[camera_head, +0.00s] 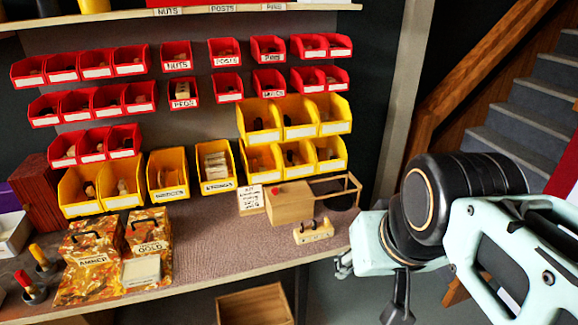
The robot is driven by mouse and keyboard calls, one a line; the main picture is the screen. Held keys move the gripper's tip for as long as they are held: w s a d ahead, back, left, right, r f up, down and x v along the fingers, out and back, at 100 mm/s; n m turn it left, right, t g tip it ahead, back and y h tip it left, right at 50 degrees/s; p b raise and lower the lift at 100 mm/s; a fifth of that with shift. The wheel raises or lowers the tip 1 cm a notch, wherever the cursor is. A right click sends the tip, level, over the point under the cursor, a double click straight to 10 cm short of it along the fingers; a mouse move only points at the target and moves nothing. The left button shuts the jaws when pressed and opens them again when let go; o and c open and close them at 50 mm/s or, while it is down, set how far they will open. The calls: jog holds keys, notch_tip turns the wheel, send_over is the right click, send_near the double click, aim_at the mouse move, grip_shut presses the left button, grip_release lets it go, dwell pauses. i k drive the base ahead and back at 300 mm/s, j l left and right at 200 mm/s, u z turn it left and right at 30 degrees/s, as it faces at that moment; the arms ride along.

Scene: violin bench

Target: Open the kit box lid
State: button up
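A light wooden box (290,209) stands near the right end of the bench, with a small red spot on its top. A thin wooden frame around a dark round hollow (338,194) adjoins it on the right. I cannot tell whether this frame is part of the box, or how the lid sits. A printed card (250,197) leans at the box's left; its small text is hard to read. My gripper (346,264) is at the bench's right front edge, below and right of the box and apart from it. Its fingers are mostly hidden.
A small wooden block with pegs (314,232) lies in front of the box. Yellow bins (262,160) stand close behind. Two patterned boxes marked AMBER (92,262) and GOLD (150,247) sit at left. The bench (215,245) is clear between. A wooden crate (254,305) is below.

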aim_at(287, 193)
jog(key=i+j+z, duration=0.1)
jog(key=j, duration=0.5)
jog(key=i+j+z, duration=0.1)
jog(key=j, duration=0.55)
jog(key=i+j+z, duration=0.1)
jog(key=i+j, duration=0.15)
jog(key=j, duration=0.4)
jog(key=i+j+z, duration=0.1)
jog(key=j, duration=0.55)
jog(key=i+j+z, duration=0.1)
jog(key=j, duration=0.6)
